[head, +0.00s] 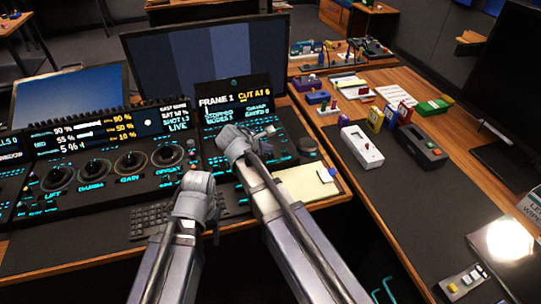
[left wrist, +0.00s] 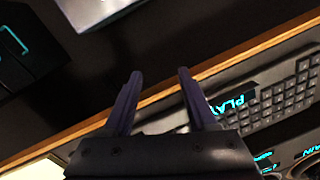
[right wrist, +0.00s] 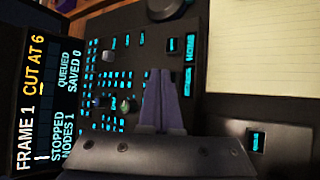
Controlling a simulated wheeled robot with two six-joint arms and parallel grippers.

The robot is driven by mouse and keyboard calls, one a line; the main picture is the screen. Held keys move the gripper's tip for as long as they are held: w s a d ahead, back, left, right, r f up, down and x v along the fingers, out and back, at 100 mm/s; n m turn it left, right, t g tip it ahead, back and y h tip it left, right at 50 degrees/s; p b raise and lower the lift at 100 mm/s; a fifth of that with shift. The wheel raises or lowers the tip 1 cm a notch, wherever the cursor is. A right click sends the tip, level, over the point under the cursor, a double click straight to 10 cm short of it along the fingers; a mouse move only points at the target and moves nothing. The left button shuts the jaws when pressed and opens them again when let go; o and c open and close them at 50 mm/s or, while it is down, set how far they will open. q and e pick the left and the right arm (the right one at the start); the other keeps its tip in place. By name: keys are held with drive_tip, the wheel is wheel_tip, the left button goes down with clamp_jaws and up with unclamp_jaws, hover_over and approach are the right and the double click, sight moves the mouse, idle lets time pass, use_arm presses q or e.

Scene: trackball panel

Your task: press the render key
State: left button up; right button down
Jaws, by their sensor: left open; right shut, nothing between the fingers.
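The right-hand control panel (right wrist: 205,60) has small keys with cyan labels, a lit screen (head: 234,100) reading FRAME 1 and STOPPED, and small knobs (right wrist: 127,104). The labels are too small to tell which key is the render key. My right gripper (head: 232,136) is over this panel. In the right wrist view its fingers (right wrist: 165,78) are shut together, empty, pointing at the keys; I cannot tell if they touch. My left gripper (head: 196,184) is over the desk's front near the keyboard. In the left wrist view its fingers (left wrist: 158,85) are open and empty.
The keyboard (head: 150,219) and the grading panel with several trackballs (head: 130,160) lie to the left. A yellowish note pad (head: 306,184) and dark round knob (head: 306,147) are right of the panel. A side desk at right holds several small devices, including a white one (head: 361,148).

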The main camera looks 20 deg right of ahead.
sight(268, 156)
drive_tip(key=shift+f+b, duration=0.55)
idle(0.8)
drive_tip(key=shift+r, duration=0.1)
drive_tip(key=shift+r+p, duration=0.9)
drive_tip(key=shift+p, duration=0.1)
wheel_tip(268, 156, up, 5)
drive_tip(key=p, duration=0.5)
idle(0.6)
